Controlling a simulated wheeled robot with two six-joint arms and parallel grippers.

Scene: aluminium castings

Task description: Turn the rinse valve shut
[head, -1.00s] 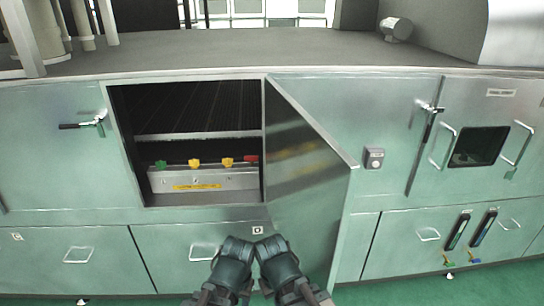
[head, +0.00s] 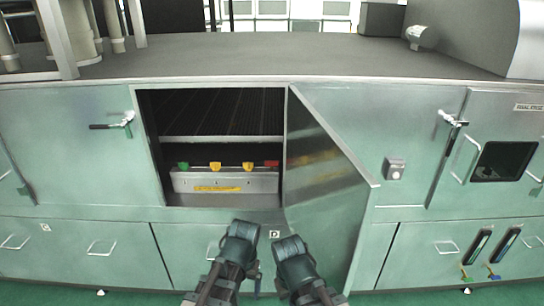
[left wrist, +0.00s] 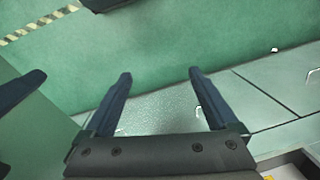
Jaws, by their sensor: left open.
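Several valve handles stand in a row inside an open cabinet: a green one (head: 183,167), two yellow ones (head: 216,167) (head: 248,167) and a red one (head: 272,163) at the right end. They sit on a pale metal block with a yellow label (head: 217,189) too small to read, so I cannot tell which is the rinse valve. My left gripper (head: 242,228) is below and in front of the opening, apart from the valves. The left wrist view shows its two fingers (left wrist: 160,73) spread and empty. My right gripper (head: 291,242) is beside it, its fingers hidden.
The cabinet door (head: 325,180) stands open on the right, close to my right gripper. A metal shelf edge (head: 222,139) crosses the opening above the valves. Closed drawers (head: 85,250) lie below. A grey countertop (head: 270,57) is above, green floor (left wrist: 165,40) below.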

